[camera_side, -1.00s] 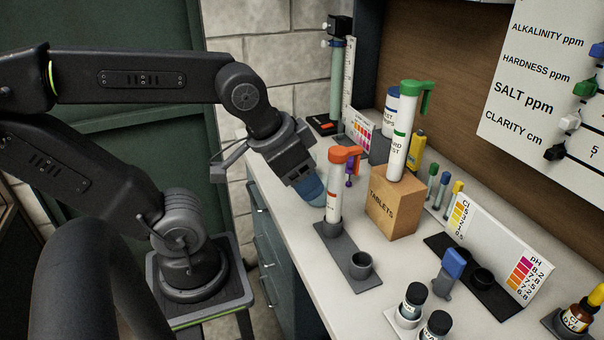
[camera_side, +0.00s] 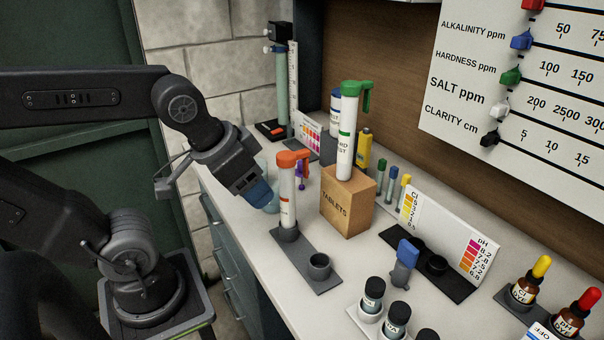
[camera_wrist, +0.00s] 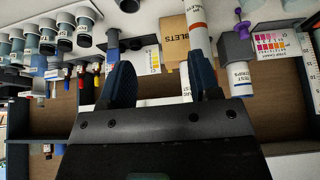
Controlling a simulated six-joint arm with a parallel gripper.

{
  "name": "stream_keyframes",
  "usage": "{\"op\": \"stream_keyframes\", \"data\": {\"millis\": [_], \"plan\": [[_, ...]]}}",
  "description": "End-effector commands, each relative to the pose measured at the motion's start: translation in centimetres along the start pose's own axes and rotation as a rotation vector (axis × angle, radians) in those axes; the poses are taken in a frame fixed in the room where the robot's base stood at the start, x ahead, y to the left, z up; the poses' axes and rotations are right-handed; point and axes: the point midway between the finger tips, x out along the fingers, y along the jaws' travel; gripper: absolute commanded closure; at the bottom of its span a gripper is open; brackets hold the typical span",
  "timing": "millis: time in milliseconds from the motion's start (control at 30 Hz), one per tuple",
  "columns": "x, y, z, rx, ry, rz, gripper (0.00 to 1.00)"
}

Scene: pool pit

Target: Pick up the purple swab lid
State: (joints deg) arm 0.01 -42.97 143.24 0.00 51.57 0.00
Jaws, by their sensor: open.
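The small purple swab lid (camera_side: 301,174) shows in the side view just behind the orange-topped tube, which partly hides it. In the wrist view the purple lid (camera_wrist: 241,26) is at the upper right, by a grey block and to the right of the right finger. My gripper (camera_side: 260,194) is to the left of the orange-topped tube in the side view, above the counter's left edge. In the wrist view my gripper (camera_wrist: 161,78) has its two blue fingers wide apart, with nothing held between them. The lid is outside the fingers.
The orange-topped tube (camera_side: 287,200) stands upright in a grey holder close beside my gripper. The wooden TABLETS box (camera_side: 347,204) carries a green-topped tube (camera_side: 345,140). A clear bluish vessel (camera_side: 270,176) is partly hidden behind my gripper. Bottles and colour cards stand farther right.

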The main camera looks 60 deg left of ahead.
Motion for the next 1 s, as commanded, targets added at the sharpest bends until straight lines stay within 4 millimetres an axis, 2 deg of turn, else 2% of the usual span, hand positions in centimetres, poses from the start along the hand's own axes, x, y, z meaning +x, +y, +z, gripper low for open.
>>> {"op": "stream_keyframes", "data": {"millis": [433, 567, 733, 1000], "plan": [[-0.1, 0.0, 0.0, 0.0, 0.0, 0.0, 0.45], [-1.3, 0.0, -0.8, 0.0, 0.005, 0.0, 0.45], [-4.8, -0.1, -2.8, -0.004, 0.005, -0.003, 0.45], [-2.3, -4.7, -9.3, -0.25, 0.004, -0.148, 0.45]]}}
